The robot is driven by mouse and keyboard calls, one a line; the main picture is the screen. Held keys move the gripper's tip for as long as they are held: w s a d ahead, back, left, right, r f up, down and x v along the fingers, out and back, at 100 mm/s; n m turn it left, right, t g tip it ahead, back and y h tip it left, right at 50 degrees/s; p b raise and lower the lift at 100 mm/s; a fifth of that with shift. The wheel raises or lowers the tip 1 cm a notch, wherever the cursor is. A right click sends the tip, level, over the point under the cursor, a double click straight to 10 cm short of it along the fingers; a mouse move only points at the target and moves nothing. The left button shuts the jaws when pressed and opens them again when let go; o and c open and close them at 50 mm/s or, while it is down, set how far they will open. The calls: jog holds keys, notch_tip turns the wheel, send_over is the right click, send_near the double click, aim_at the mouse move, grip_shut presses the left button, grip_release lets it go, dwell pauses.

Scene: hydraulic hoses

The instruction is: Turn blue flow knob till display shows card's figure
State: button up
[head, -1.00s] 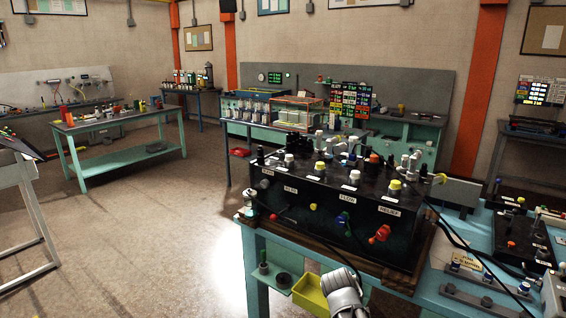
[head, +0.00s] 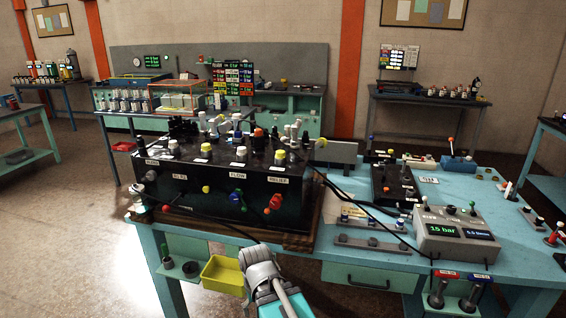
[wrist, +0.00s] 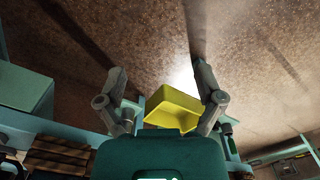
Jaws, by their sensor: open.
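A black valve block (head: 170,187) stands on a wooden base on the blue workbench in the head view. The blue knob (head: 237,197) sits on its front face below the FLOW label (head: 238,175). A grey meter box (head: 451,237) at the right has two lit windows. The left display (head: 442,229) seems to read 15 bar; the right one (head: 479,233) is too small to read surely. A cream card (head: 356,213) lies beside the block, its writing unreadable. My gripper (wrist: 158,68) is open and empty in the wrist view, away from the knob. Its fingertips are not clear in the head view.
A yellow bin (head: 223,274) hangs at the bench front and shows between my fingers in the wrist view. A red knob (head: 275,202) sits right of the blue one. Black hoses (head: 345,192) run right from the block. Open floor lies left.

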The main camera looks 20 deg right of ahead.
jog(key=shift+c, duration=0.3)
dwell(0.5)
jog(key=c, duration=0.4)
jog(key=shift+o, duration=0.2)
